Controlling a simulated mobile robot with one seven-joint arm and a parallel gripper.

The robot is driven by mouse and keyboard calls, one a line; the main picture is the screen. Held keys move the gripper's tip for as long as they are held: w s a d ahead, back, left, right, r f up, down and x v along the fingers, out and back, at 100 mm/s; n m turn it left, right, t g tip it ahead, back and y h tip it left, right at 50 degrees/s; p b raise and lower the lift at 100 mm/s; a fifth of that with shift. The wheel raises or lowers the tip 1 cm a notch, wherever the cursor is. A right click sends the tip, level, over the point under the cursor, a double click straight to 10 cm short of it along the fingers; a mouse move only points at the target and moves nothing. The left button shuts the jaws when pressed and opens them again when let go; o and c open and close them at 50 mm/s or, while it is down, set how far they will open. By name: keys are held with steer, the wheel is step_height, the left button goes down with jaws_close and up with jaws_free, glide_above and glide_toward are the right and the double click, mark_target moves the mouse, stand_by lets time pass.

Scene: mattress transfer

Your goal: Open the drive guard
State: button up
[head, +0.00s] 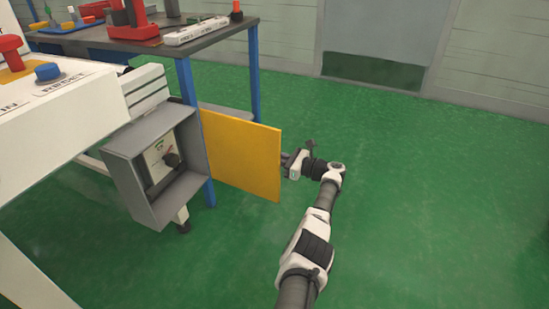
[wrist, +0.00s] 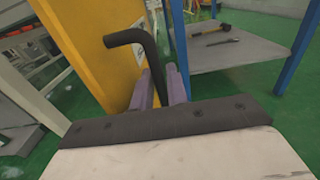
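The drive guard (head: 242,155) is a flat yellow panel. It stands swung out to the right from the grey box (head: 123,180), whose front is open and shows a dial and a dark knob (head: 172,159). In the wrist view the yellow guard (wrist: 85,45) fills the upper left, with a bent black handle (wrist: 127,38) on it. My gripper (head: 288,161) is at the guard's right edge. In the wrist view my gripper's two purple-grey fingers (wrist: 160,88) lie on either side of the handle's bar and look closed on it. The fingertips are partly hidden in the head view.
A workbench (head: 120,42) with blue legs, red tools and a white bar stands behind the guard. Its lower shelf (wrist: 235,50) holds tools. A white console (head: 60,110) with red and blue buttons is at left. Green floor (head: 430,200) at right is clear.

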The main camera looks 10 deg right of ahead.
steer(key=p+v, duration=0.1)
steer(key=v, duration=1.2)
steer(key=shift+s+d, duration=0.25)
steer(key=shift+d, duration=0.05)
